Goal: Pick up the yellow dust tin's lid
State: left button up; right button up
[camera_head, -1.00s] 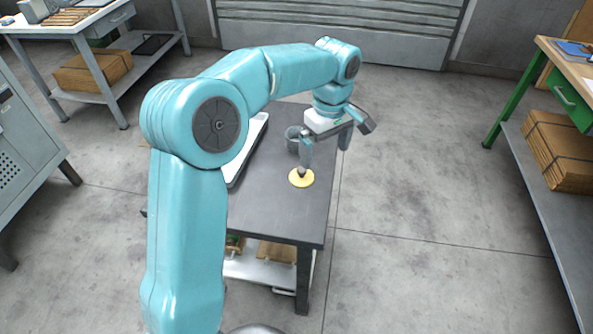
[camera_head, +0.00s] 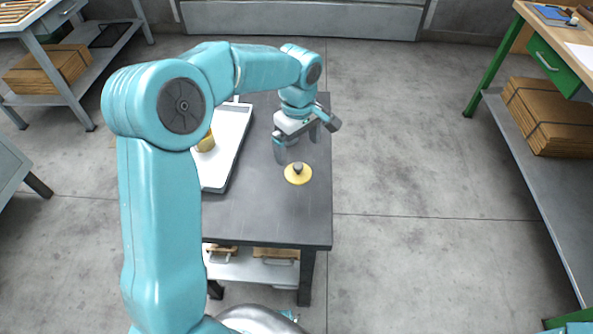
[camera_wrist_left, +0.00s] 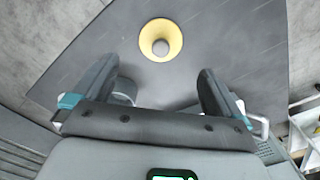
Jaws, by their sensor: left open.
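The yellow lid (camera_head: 298,174) is a flat disc with a grey knob in its middle. It lies on the dark table top, and also shows at the top of the left wrist view (camera_wrist_left: 160,40). My left gripper (camera_head: 297,143) is open and empty above the table, just beyond the lid in the head view. In the wrist view its two fingers (camera_wrist_left: 158,74) are spread wide, with the lid beyond their tips, roughly centred between them. A yellow tin (camera_head: 206,143) stands on the white tray, partly hidden by my arm. My right gripper is not in view.
The white tray (camera_head: 226,150) lies on the left of the dark table (camera_head: 265,218). The table top in front of the lid is clear. A green-legged workbench (camera_head: 485,75) stands at the right.

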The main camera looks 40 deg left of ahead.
aim_at(298, 165)
pick_arm(q)
notch_tip(298, 165, down, 8)
jog(key=shift+d+f, duration=0.1)
jog(key=shift+s, duration=0.1)
jog(key=c, duration=1.1)
